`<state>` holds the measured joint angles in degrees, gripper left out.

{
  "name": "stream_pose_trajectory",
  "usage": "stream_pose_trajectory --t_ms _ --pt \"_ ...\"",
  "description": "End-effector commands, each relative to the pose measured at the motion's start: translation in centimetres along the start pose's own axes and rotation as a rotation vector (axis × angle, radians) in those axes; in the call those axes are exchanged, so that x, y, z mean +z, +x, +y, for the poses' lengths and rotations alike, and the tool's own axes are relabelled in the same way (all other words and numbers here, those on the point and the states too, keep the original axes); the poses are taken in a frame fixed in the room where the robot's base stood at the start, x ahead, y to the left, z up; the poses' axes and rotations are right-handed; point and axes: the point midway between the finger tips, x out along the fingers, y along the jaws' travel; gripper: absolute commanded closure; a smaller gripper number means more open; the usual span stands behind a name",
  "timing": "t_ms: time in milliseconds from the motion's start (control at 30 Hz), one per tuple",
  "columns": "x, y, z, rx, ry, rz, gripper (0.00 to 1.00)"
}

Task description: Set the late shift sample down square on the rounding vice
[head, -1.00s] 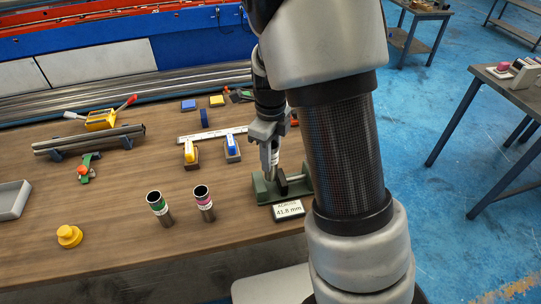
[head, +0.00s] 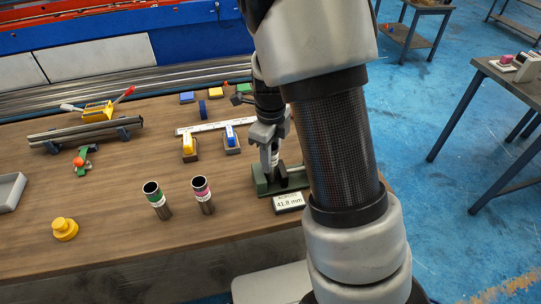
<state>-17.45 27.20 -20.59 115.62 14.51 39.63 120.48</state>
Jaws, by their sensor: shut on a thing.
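My gripper (head: 268,143) points down and is shut on a short grey metal tube (head: 273,159) with a pale band. I take this tube to be the late shift sample; its marking is too small to read. The tube looks upright, over or in the green rounding vice (head: 262,187) near the table's front right. I cannot tell if its lower end touches the vice. My arm hides the vice's right part. Two other tubes stand left of the vice, one with a green band (head: 157,200) and one with a pink band (head: 202,194).
A display reading 41.8 mm (head: 288,203) sits in front of the vice. Yellow (head: 189,146) and blue (head: 231,139) handled blocks stand behind it. A yellow knob (head: 64,229) and a grey tray (head: 10,192) are at left. The table's front middle is clear.

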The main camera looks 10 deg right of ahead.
Motion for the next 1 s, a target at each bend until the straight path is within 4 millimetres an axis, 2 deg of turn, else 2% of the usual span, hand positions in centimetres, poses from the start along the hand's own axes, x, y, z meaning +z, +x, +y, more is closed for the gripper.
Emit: stream_pose_trajectory --t_ms 333,367,467,800,867,1000 --pt "0.0 1.6 0.0 0.0 0.001 -0.001 0.98" --pt "0.0 1.5 0.0 0.0 0.001 -0.001 0.68" --pt "0.0 1.5 0.0 0.0 0.001 -0.001 0.51" --pt "0.0 1.3 0.0 0.0 0.0 -0.001 0.49" --pt "0.0 0.8 0.0 -0.001 0.0 -0.001 0.49" --pt "0.1 -1.5 0.0 -0.003 -0.001 -0.004 0.49"
